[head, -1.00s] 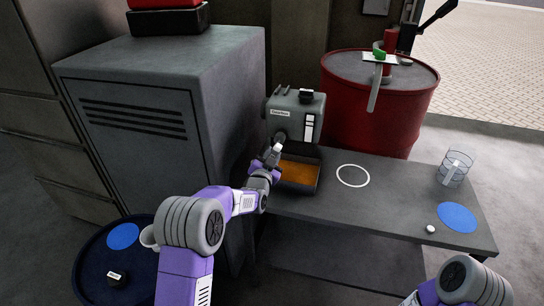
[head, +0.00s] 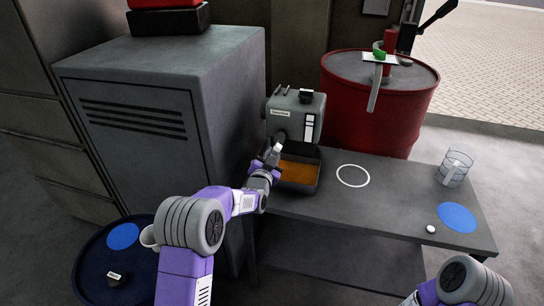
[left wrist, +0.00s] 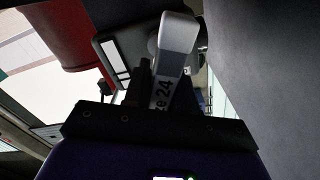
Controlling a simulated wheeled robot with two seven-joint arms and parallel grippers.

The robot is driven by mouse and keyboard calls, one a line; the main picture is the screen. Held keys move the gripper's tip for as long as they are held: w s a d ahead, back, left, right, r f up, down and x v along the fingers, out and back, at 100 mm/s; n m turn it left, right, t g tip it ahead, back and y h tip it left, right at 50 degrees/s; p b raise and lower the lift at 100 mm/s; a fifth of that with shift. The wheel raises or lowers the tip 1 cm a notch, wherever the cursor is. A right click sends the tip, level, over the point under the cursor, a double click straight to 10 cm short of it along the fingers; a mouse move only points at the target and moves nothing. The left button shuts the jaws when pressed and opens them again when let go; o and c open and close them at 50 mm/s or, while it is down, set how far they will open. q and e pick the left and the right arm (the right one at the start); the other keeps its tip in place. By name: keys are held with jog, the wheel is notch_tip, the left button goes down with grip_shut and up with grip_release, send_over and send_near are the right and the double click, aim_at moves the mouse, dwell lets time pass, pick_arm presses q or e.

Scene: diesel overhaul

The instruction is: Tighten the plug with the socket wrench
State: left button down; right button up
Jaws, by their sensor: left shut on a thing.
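The socket wrench (left wrist: 178,45) is a pale grey bar with a thick rounded head and dark lettering ending in "24". My left gripper (left wrist: 150,95) is shut on it, and the wrench stands out beyond the fingers. In the head view my left gripper (head: 268,164) is at the front left of the grey engine unit (head: 294,115), just left of the pan, and the wrench's pale end (head: 277,148) shows near the unit's lower front. The plug cannot be made out; whether the wrench sits on it I cannot tell. My right gripper is out of view.
An open pan of amber liquid (head: 298,173) is below the unit. The grey bench (head: 395,195) has a white ring, a wire basket (head: 455,168), a small white piece (head: 430,229) and a blue disc (head: 457,217). A red drum (head: 380,105) stands behind, a grey cabinet (head: 165,110) at left.

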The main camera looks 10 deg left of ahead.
pick_arm(q)
jog(key=shift+s, duration=0.1)
dwell(0.5)
jog(key=shift+s+r, duration=0.1)
jog(key=shift+s, duration=1.55)
jog(key=s, duration=0.6)
jog(key=shift+a, duration=0.15)
